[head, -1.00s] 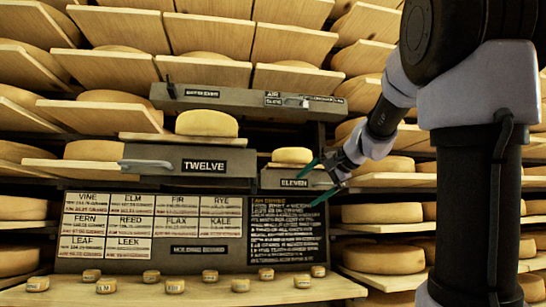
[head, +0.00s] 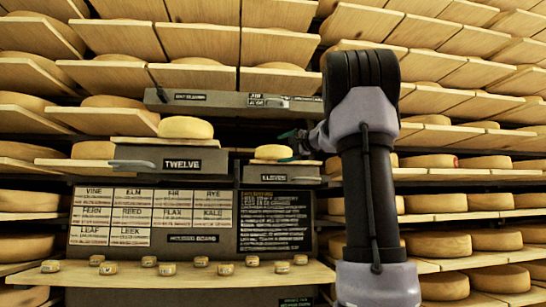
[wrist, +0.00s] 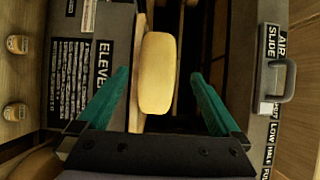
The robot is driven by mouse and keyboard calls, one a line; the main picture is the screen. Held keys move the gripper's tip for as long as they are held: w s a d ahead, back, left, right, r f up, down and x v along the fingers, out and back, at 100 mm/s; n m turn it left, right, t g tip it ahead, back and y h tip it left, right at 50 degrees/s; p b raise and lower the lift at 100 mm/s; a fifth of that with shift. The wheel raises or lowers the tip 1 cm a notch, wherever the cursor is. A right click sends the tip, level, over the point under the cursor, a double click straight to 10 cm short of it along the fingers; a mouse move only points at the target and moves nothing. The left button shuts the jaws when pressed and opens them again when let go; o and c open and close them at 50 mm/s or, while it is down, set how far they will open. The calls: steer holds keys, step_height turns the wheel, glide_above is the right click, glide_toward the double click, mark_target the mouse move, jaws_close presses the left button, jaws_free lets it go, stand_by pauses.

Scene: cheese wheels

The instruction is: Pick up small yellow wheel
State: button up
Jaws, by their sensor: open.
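The small yellow wheel (head: 273,152) sits on a small board on top of the drawer-like box labelled ELEVEN (head: 280,174). In the wrist view the pale yellow wheel (wrist: 158,72) appears on edge, with a board beside it. My gripper (head: 289,147) is at the wheel's right side in the head view, at about its height. In the wrist view my gripper (wrist: 159,75) is open, with one teal finger on each side of the wheel. Both fingers look apart from it. The far side of the wheel is hidden.
A larger wheel (head: 186,128) stands on the box labelled TWELVE (head: 168,164) to the left. A grey panel with a handle (head: 230,101) hangs above. Below are a label board (head: 152,216) and a shelf (head: 130,275) with several tiny wheels. Loaded cheese shelves surround this.

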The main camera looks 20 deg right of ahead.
mark_target(277, 150)
steer(key=x, duration=0.4)
steer(key=shift+w+f, duration=0.2)
steer(key=shift+w, duration=0.1)
steer(key=shift+d, duration=0.1)
jaws_close()
steer(key=shift+r, duration=0.2)
